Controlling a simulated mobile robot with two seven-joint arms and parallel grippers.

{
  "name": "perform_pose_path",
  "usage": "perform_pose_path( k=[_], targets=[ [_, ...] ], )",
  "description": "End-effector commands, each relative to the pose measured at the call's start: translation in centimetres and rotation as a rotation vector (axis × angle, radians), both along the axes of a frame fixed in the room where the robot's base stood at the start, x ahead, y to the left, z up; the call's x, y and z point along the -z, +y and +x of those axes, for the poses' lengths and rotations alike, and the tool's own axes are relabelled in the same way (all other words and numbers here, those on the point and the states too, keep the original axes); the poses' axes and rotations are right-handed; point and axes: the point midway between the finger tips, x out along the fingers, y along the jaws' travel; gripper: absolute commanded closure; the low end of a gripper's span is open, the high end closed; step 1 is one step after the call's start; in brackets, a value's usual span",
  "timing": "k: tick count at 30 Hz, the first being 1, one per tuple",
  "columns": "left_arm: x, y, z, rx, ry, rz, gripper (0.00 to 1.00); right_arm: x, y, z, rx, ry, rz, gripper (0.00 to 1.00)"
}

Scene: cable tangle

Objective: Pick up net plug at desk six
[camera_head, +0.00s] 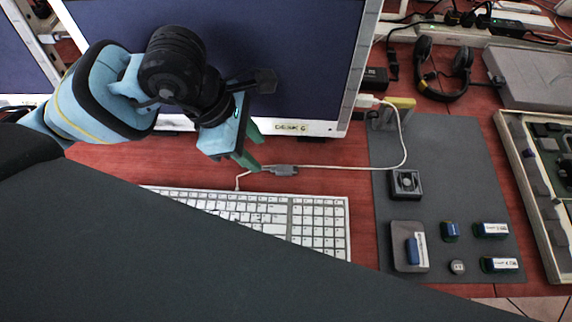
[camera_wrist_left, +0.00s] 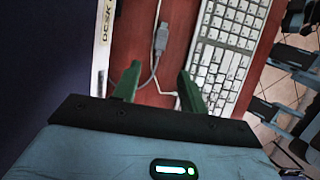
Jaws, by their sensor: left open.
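A grey connector (camera_head: 284,170) lies on the red desk between the monitor's foot edge and the keyboard, on a thin pale cable. It also shows in the left wrist view (camera_wrist_left: 160,38), beyond the fingertips. At the cable's other end a white plug (camera_head: 366,101) sits by a yellowish block (camera_head: 399,104). I cannot tell which of these is the net plug. The monitor label (camera_head: 292,127) reads desk 6. My left gripper (camera_head: 252,147) is open and empty above the desk, just left of the grey connector; its green fingers (camera_wrist_left: 158,82) are apart. My right gripper is not in view.
A white keyboard (camera_head: 300,215) lies in front of the connector. The monitor (camera_head: 310,60) stands close behind my left gripper.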

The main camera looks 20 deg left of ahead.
Motion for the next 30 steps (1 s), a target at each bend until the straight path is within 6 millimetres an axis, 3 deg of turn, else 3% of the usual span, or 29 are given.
perform_pose_path(
  k=[3, 11, 21, 30],
  targets=[
    [1.2, -0.5, 0.1, 0.001, 0.004, -0.001, 0.57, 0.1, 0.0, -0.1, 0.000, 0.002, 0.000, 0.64],
    [2.1, -1.1, 0.3, 0.001, 0.004, -0.002, 0.57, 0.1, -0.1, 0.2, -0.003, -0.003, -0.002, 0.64],
    [5.8, -3.0, 1.0, 0.001, 0.004, -0.002, 0.57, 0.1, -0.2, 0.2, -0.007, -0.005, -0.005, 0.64],
    [6.1, -3.1, 1.1, 0.001, 0.001, -0.002, 0.59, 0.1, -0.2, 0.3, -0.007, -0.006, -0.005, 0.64]
  ],
)
